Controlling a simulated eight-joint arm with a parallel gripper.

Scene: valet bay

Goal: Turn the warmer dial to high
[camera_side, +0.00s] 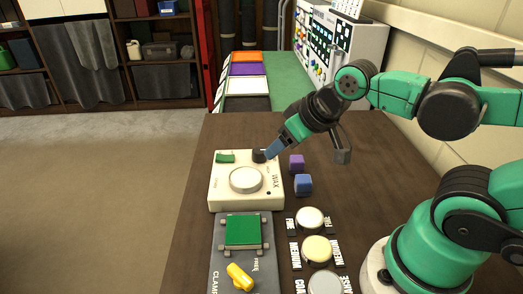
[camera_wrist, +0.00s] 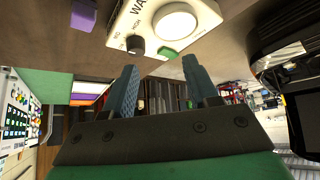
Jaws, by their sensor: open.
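The wax warmer (camera_side: 218,190) is a cream box marked WAX with a round white top (camera_side: 246,180). Its small black dial (camera_side: 259,156) sits at the far right corner, and it also shows in the wrist view (camera_wrist: 136,45). My gripper (camera_side: 271,151) has its blue fingertips right by the dial in the side view; I cannot tell whether they touch it. In the wrist view my gripper (camera_wrist: 160,72) is open, two fingers apart, nothing between them. The dial lies beyond the fingertips there. Small lettering is beside the dial; its pointer setting is not readable.
A green piece (camera_side: 226,158) sits on the warmer's far left corner. Purple (camera_side: 296,163) and blue (camera_side: 304,184) blocks stand right of the warmer.

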